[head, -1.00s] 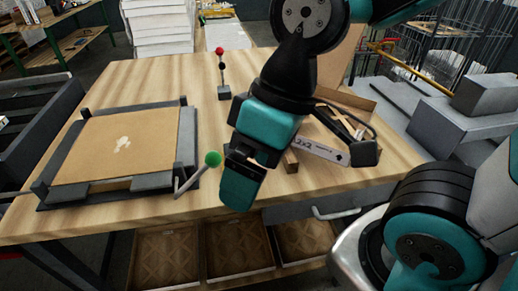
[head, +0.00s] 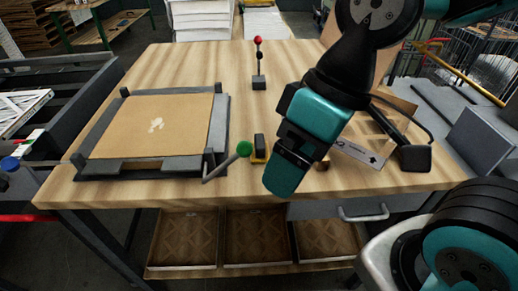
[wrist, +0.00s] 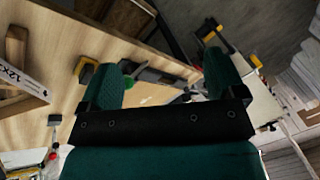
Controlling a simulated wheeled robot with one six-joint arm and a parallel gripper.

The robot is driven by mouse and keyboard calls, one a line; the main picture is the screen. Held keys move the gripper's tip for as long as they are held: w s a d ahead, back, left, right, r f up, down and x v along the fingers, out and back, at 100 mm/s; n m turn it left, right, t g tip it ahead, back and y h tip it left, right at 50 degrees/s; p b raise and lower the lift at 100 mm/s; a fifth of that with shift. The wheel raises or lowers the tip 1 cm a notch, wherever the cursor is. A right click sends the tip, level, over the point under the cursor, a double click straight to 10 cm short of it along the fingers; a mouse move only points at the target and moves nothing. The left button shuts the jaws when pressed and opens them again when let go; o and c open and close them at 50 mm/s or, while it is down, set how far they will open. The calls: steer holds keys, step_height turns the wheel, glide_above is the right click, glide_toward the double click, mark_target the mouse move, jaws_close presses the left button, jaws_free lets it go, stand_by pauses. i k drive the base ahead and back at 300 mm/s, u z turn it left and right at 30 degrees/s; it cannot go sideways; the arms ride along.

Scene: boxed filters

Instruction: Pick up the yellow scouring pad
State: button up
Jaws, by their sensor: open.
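A small yellow and dark block (head: 259,148), which looks like the yellow scouring pad, stands on the wooden table near its front edge, right of a green ball knob. It also shows in the wrist view (wrist: 87,70), left of the nearer finger. My gripper (head: 284,178) hangs just right of the block in the head view, over the table's front edge. In the wrist view my gripper (wrist: 166,78) has its two teal fingers wide apart with nothing held between them.
A dark-framed tray with a brown board (head: 222,160) is on the table's left. The green knob (head: 244,149) sits on a grey lever. A red-topped stand (head: 258,82) is farther back. The middle is clear.

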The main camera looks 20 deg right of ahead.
mark_target(260, 155)
steer(key=k, duration=1.05)
steer(key=u, duration=1.45)
steer(key=i, duration=1.4)
steer(key=z, duration=0.9)
steer(key=i, duration=0.65)
steer(key=z, duration=0.7)
